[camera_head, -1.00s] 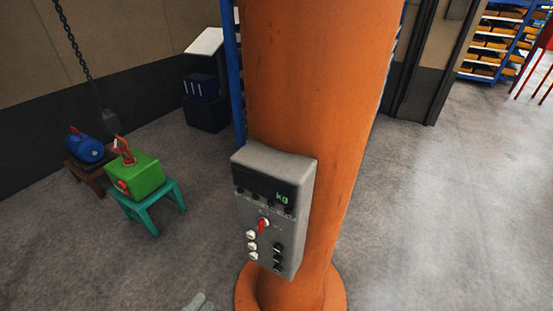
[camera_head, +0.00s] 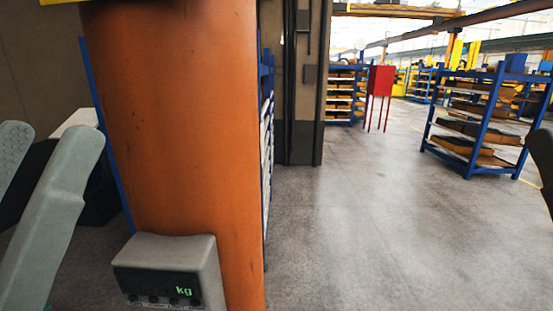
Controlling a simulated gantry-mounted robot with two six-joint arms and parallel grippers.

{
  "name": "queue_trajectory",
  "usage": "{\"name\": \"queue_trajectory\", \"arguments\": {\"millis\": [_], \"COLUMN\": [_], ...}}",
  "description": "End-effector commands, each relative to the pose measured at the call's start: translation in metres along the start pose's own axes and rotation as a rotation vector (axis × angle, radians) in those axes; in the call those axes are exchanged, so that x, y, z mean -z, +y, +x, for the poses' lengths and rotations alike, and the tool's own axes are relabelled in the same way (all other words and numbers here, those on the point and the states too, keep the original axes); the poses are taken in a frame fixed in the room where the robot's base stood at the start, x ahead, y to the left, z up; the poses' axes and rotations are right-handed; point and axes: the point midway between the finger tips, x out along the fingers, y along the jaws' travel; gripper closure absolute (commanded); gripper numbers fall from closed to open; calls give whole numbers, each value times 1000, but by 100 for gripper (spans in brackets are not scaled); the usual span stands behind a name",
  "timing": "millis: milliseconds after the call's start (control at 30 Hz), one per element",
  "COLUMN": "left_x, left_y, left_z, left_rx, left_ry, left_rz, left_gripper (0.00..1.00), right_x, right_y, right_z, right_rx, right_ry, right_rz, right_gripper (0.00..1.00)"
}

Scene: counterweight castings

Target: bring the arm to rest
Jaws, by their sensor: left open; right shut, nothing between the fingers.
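My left gripper (camera_head: 48,145) is at the left edge, its two grey fingers pointing up and apart, with nothing between them. It is in front of the orange column, to the left of it. At the right edge, a dark part of my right gripper (camera_head: 543,165) shows, cut off by the frame. It is shut and holds nothing that I can see. The rest of both arms is out of view.
A thick orange column (camera_head: 175,120) stands close in front, with a grey kg display box (camera_head: 170,257) on it. Blue shelving (camera_head: 485,115) stands at the right and a red cabinet (camera_head: 381,80) stands further back. The floor between is clear.

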Motion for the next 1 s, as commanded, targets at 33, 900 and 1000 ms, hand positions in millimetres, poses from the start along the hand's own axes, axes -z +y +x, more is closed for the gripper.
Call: {"name": "queue_trajectory", "arguments": {"millis": [33,900,1000], "left_x": [3,85,85], "left_y": [-15,-32,-32], "left_z": [-1,91,91], "left_rx": [66,151,151], "left_ry": [4,-15,-15], "left_rz": [79,198,198], "left_gripper": [18,18,18], "right_x": [0,86,86], "right_y": [0,0,0], "right_z": [0,94,94], "right_rx": [0,0,0], "right_ry": [0,-1,-1], "right_rz": [0,0,0], "right_gripper": [100,100,100]}}
